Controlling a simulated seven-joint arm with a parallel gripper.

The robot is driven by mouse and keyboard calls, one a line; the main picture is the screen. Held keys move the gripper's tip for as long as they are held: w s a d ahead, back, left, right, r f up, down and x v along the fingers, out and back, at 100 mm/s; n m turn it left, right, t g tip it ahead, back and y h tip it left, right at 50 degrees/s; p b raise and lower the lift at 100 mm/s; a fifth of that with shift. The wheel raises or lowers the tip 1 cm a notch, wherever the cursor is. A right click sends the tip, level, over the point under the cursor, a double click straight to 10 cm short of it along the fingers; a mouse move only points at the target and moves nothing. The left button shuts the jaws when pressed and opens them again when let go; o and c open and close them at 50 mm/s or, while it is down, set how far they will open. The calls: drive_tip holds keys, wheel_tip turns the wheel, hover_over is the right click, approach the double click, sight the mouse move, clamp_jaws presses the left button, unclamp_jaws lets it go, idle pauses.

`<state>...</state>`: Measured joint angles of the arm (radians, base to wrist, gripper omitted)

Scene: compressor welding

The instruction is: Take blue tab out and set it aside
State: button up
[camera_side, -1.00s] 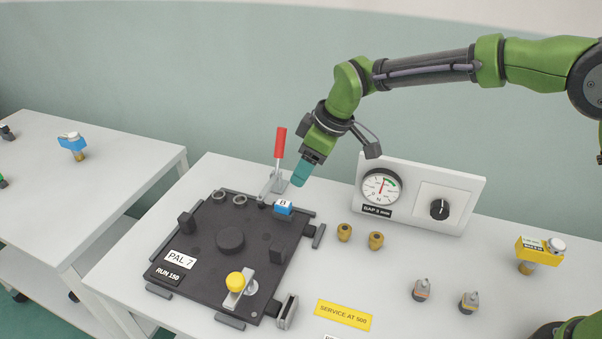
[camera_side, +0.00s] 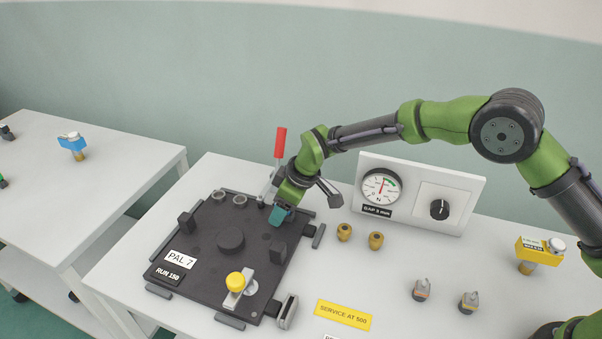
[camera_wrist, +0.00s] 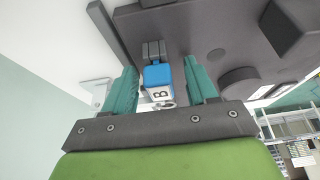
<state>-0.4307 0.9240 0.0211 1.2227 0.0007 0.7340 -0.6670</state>
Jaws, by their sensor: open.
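The blue tab (camera_wrist: 158,76), with a white face marked B, sits at the back right corner of the dark pallet plate (camera_side: 206,254). In the wrist view it lies between the two teal fingers of my gripper (camera_wrist: 162,92), with a gap to the right finger and a narrower or unclear one to the left. In the side view my gripper (camera_side: 279,215) is lowered over the tab and hides most of it. My gripper is open.
A red-handled clamp (camera_side: 279,145) stands close behind my gripper. A gauge panel (camera_side: 420,193) and two brass fittings (camera_side: 360,236) are to the right.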

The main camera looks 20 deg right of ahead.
clamp_jaws()
idle(0.8)
drive_tip(key=shift+r, duration=0.35)
drive_tip(key=shift+r, duration=2.2)
